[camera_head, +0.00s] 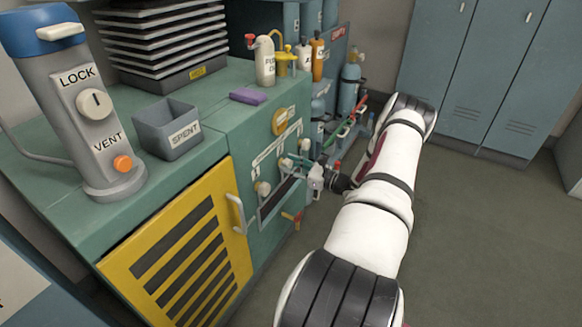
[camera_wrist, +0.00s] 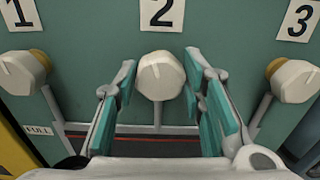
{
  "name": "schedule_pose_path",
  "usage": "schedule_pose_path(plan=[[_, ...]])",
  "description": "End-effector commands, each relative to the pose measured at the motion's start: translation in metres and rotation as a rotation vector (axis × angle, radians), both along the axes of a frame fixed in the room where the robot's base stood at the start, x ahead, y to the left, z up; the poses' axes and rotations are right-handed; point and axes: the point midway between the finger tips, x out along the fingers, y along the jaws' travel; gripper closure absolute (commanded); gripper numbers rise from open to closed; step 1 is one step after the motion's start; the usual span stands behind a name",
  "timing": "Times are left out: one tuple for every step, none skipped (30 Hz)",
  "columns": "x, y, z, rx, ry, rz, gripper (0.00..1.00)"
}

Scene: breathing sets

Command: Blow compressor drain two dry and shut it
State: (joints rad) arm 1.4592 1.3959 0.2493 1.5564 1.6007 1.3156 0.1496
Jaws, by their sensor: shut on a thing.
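The drain two knob (camera_wrist: 160,77) is a cream, many-sided knob under the "2" label (camera_wrist: 162,12) on the green compressor front. A pale stem shows below it. My gripper (camera_wrist: 161,65) has its teal-padded fingers on either side of this knob, shut on it. In the head view my gripper (camera_head: 300,164) reaches the cabinet front from the right, and the drain two knob (camera_head: 285,163) shows at its tips. I cannot tell whether the drain is open or wet.
The knob under "1" (camera_wrist: 22,76) and the right-hand knob (camera_wrist: 293,80) stand close on each side. A dark slot with a "FULL" label (camera_wrist: 38,131) lies below. A yellow grille door (camera_head: 185,255) is at left. Open floor (camera_head: 465,235) lies right of my arm.

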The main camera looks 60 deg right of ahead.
Motion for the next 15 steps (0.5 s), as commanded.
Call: schedule_pose_path(plan=[[0.0002,0.0004,-0.0007,-0.042,-0.003,0.000,0.91],[0.0002,0.0005,-0.0008,-0.071,-0.006,0.000,0.91],[0.0002,0.0006,-0.0009,-0.109,-0.009,0.000,0.91],[0.0001,0.0006,-0.0009,-0.138,-0.011,0.000,0.91],[0.0001,0.0006,-0.0009,-0.165,-0.013,0.000,0.91],[0.0000,0.0007,-0.0009,-0.204,-0.016,0.000,0.91],[0.0001,0.0006,-0.0009,-0.232,-0.018,-0.001,0.91],[0.0000,0.0007,-0.0008,-0.260,-0.021,-0.001,0.91],[0.0000,0.0007,-0.0009,-0.299,-0.024,-0.001,0.91],[0.0000,0.0007,-0.0009,-0.327,-0.026,-0.001,0.91],[0.0000,0.0008,-0.0009,-0.355,-0.028,-0.001,0.91],[0.0000,0.0009,-0.0009,-0.394,-0.031,-0.001,0.91],[0.0000,0.0009,-0.0010,-0.422,-0.033,-0.001,0.91],[0.0001,0.0011,-0.0011,-0.451,-0.036,-0.001,0.91],[0.0001,0.0012,-0.0012,-0.488,-0.038,0.000,0.91]])
